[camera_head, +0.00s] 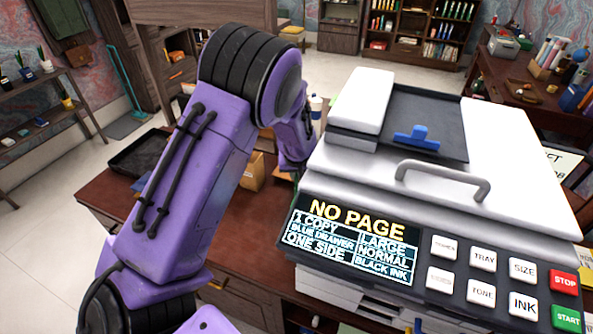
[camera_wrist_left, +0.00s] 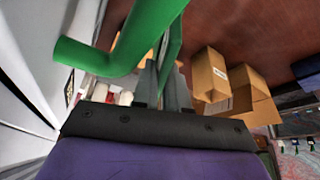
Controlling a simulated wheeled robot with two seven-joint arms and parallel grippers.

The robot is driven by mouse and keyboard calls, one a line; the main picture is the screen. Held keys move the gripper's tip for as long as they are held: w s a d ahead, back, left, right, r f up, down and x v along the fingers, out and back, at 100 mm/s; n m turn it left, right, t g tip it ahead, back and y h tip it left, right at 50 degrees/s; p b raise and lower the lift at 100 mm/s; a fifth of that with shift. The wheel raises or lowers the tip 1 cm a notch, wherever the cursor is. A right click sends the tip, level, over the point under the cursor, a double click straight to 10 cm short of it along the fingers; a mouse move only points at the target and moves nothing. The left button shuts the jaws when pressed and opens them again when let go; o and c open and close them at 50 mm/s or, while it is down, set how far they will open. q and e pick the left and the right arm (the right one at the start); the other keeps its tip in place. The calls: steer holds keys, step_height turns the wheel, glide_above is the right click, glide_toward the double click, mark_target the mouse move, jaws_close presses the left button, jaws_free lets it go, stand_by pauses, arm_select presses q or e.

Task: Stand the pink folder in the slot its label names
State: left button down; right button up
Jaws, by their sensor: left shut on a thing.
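My left arm reaches over the brown desk in the head view, and its wrist end (camera_head: 295,140) is beyond the copier's left side, with the fingers hidden there. In the left wrist view my left gripper (camera_wrist_left: 165,68) is shut on a green bent bar (camera_wrist_left: 100,57), which runs past the fingertips and close to the camera. I cannot tell what larger thing the bar belongs to. I see no pink folder, label or slots that I can make out in either view. My right gripper is not in view.
A large copier (camera_head: 500,190) with a "NO PAGE" screen (camera_head: 350,240) fills the right of the desk. A blue clip (camera_head: 417,138) lies on its top. Cardboard boxes (camera_wrist_left: 212,75) stand beside my left gripper. A black tray (camera_head: 140,153) lies at the desk's far left.

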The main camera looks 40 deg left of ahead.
arm_select(q)
steer(key=shift+f, duration=0.15)
steer(key=c, duration=1.2)
jaws_free()
steer(key=shift+o, duration=0.2)
